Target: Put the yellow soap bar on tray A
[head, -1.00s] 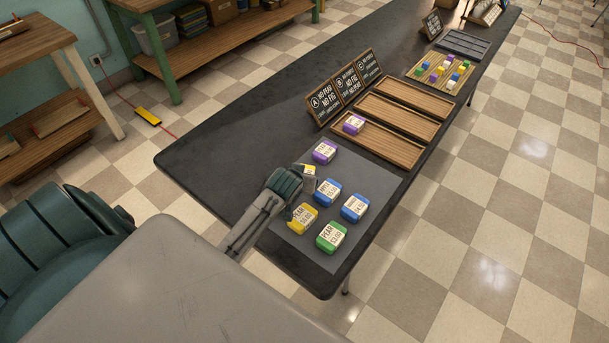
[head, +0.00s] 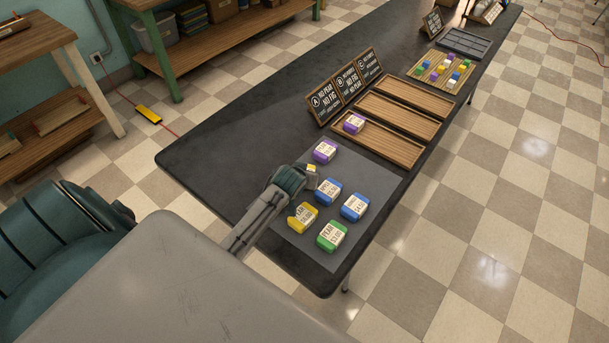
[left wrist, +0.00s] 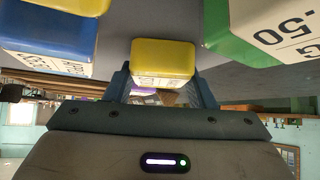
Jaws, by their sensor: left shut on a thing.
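A yellow soap bar (head: 302,219) with a white pear label lies at the left of the grey mat (head: 318,262). My right gripper is out of view.
Blue bars (head: 328,192) and (head: 354,207), a green bar (head: 332,236) and a purple bar (head: 324,151) lie on the mat around the yellow one. Two more wooden trays (head: 397,117) (head: 418,93) lie beyond tray A. The dark table (head: 225,160) is clear at left.

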